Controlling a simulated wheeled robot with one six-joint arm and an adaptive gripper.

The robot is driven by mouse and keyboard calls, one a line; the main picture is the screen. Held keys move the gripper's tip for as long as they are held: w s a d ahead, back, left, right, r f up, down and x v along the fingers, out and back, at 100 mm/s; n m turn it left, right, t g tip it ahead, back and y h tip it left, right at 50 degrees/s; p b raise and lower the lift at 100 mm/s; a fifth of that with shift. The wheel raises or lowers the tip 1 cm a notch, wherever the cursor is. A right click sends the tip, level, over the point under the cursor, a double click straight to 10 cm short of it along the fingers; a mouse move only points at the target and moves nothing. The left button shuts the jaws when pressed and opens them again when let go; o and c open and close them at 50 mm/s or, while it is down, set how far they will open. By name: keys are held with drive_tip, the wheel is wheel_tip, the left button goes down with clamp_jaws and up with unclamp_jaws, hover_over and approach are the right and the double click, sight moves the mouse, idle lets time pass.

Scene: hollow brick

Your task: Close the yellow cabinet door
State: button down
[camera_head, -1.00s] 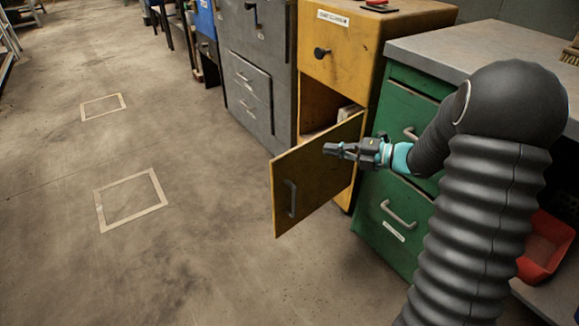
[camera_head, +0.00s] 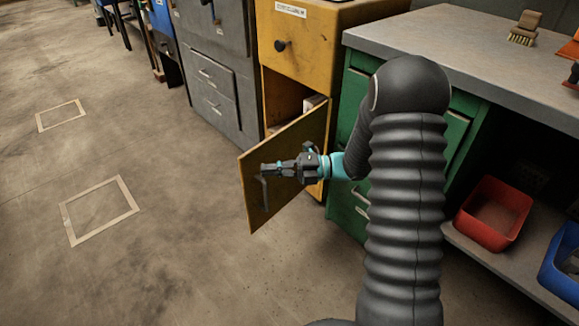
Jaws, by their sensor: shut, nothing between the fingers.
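The yellow cabinet (camera_head: 272,72) stands between a grey cabinet and a green one. Its lower door (camera_head: 284,196) is swung open toward me, and the dark compartment behind it shows. The door's handle (camera_head: 264,194) is near its free left edge. My gripper (camera_head: 267,168) is shut and empty, in front of the door's outer face near the handle. I cannot tell whether its fingertips touch the door. My arm hides part of the green cabinet.
The grey cabinet (camera_head: 216,60) stands left of the yellow one. The green cabinet (camera_head: 350,92) under a grey worktop (camera_head: 445,40) is close on the right. A red bin (camera_head: 494,214) and a blue bin (camera_head: 563,262) sit on a low shelf. The floor at left is clear.

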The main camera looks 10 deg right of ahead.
sight(244, 163)
drive_tip(key=shift+w+a+p, duration=0.3)
drive_tip(key=shift+w+a, duration=1.25)
